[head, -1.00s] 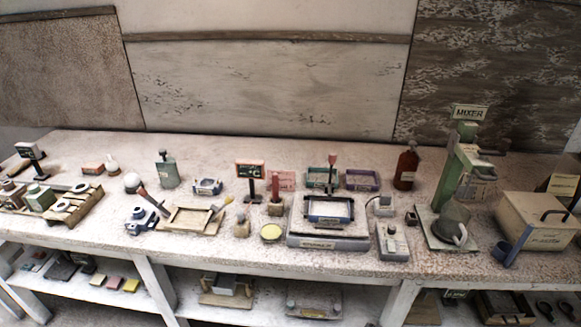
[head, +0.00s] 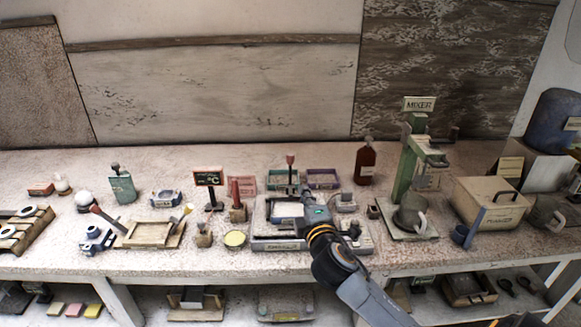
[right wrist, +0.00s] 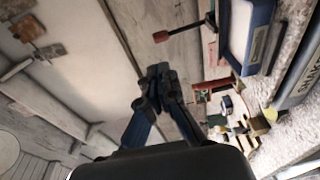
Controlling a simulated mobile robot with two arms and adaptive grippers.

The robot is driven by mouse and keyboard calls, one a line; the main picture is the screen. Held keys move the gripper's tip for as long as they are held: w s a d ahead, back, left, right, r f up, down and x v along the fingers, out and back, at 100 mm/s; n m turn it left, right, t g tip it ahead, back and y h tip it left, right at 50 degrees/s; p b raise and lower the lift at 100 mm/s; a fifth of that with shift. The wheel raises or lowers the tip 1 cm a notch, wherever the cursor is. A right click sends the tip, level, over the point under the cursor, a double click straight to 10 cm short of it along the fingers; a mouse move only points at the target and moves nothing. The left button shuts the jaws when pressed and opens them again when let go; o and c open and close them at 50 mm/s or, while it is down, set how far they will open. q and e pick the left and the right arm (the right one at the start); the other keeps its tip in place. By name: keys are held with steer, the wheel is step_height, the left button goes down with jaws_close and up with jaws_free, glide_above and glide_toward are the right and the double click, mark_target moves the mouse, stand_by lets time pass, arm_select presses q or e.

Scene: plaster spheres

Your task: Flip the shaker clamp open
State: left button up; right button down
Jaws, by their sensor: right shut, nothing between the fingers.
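The shaker (head: 262,243) is a pale box with a labelled front and a raised tray, in the middle of the bench. A dark upright rod with a red knob (head: 290,160), which looks like the clamp lever, stands at its back. In the right wrist view the knob (right wrist: 160,36) is on a dark rod beside the blue-edged tray (right wrist: 258,45); part of the shaker's label (right wrist: 308,75) shows at right. My right gripper (head: 317,214) is over the tray's right part, in front of the lever and apart from it. Its fingers (right wrist: 154,76) are together and empty. My left gripper is out of view.
A brown bottle (head: 365,165) and the green mixer (head: 402,175) stand to the right, with a beige box (head: 490,203) beyond. A small dark sign (head: 208,178) and a red block (head: 237,190) stand left of the shaker. Green and purple trays (head: 322,178) lie behind.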

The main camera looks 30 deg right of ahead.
mark_target(291, 160)
steer(key=shift+w, duration=0.1)
steer(key=p+x, duration=0.2)
steer(key=x, duration=1)
steer(key=shift+w, duration=0.2)
steer(key=shift+p+x, duration=0.35)
steer(key=shift+x, duration=0.4)
